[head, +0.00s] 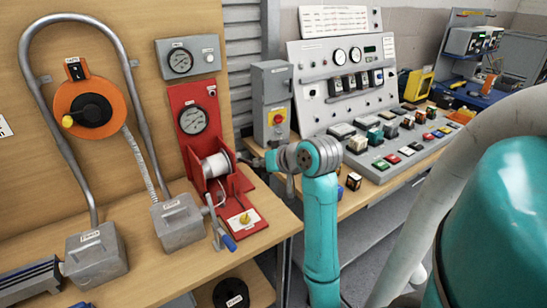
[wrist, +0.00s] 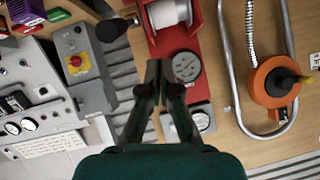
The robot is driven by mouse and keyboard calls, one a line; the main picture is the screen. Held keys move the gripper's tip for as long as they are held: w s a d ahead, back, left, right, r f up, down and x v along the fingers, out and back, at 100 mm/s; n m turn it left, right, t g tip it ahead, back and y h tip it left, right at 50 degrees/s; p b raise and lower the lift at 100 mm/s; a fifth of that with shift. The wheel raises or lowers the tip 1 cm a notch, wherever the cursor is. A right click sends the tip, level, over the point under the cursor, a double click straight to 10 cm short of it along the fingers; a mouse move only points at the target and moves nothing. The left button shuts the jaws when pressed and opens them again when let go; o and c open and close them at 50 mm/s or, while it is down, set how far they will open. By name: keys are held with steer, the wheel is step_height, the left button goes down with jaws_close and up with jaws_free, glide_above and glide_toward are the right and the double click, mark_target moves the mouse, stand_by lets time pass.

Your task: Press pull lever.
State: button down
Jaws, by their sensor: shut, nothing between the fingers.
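My gripper (wrist: 159,68) is shut and empty in the centre of the wrist view, its fingers together in front of the red panel and ribbed grey wall. In the head view my teal arm hides most of it. A dark round knob (wrist: 109,29) shows beside the grey switch box (wrist: 78,68), above and left of my fingertips and apart from them; it may be the pull lever, but I cannot read a label on it. The grey box (head: 271,95) also shows in the head view with its red button. A crank with a blue handle (head: 229,242) stands at the bench edge.
The red stand (head: 191,98) carries a gauge and a white spool (head: 216,165) close to my gripper. An orange reel (head: 86,108) and a bent grey pipe are on the wooden board. A control console (head: 345,85) stands right of the box.

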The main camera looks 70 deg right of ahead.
steer(key=s+d+r+g, duration=0.1)
steer(key=s+d+r, duration=0.3)
steer(key=r, duration=0.1)
steer(key=shift+s+d, duration=0.15)
steer(key=shift+d, duration=0.25)
steer(key=shift+f, duration=0.1)
steer(key=x, duration=0.9)
steer(key=shift+d, duration=0.1)
steer(key=f, duration=0.2)
steer(key=shift+a+f, duration=0.3)
steer(key=shift+f, duration=0.05)
steer(key=shift+a+f, duration=0.2)
steer(key=shift+f, duration=0.4)
steer(key=shift+s+a+f, duration=0.1)
steer(key=shift+f, duration=0.05)
